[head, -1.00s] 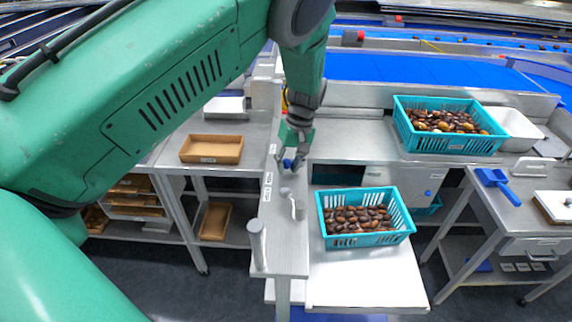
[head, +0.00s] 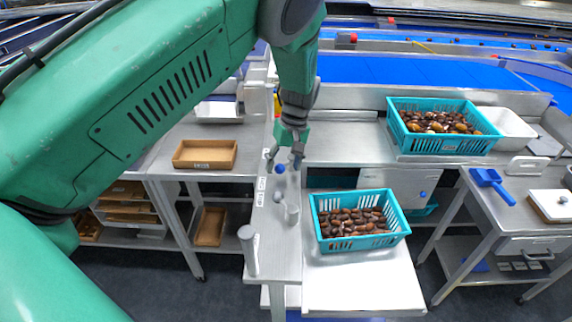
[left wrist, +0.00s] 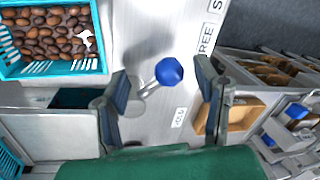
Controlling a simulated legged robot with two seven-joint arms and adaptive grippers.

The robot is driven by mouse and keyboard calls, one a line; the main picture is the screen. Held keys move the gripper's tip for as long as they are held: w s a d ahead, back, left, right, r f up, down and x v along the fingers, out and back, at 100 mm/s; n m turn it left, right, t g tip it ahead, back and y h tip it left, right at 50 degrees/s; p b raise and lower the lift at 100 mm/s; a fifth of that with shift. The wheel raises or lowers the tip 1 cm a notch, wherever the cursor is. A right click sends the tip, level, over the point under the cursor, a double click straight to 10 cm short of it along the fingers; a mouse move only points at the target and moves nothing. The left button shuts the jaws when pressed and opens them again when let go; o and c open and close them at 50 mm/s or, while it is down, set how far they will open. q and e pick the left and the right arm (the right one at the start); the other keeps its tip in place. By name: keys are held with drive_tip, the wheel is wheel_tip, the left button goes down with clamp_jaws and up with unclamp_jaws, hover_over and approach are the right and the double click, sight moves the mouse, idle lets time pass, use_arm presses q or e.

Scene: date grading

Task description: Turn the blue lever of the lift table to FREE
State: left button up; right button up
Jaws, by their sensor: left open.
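The blue lever knob (head: 280,169) stands on the narrow grey panel left of the lift table. In the left wrist view the knob (left wrist: 169,71) is on a short metal arm slanting up and right. My left gripper (head: 284,161) is open, above and just behind the knob. In the left wrist view the knob shows between the spread fingers, and I see no contact. The lift table (head: 365,285) carries a teal crate (head: 362,242) of dates. My right gripper is not in view.
A second teal crate (head: 445,146) stands behind at right. A wooden tray (head: 205,154) lies on the left bench.

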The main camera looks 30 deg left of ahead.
sight(293, 175)
use_arm(q)
wheel_tip(293, 175, up, 12)
drive_tip(key=w+d, duration=0.1)
drive_tip(key=w, duration=0.1)
drive_tip(key=shift+d+f, duration=0.25)
drive_tip(key=shift+d, duration=0.15)
drive_tip(key=shift+a, duration=0.1)
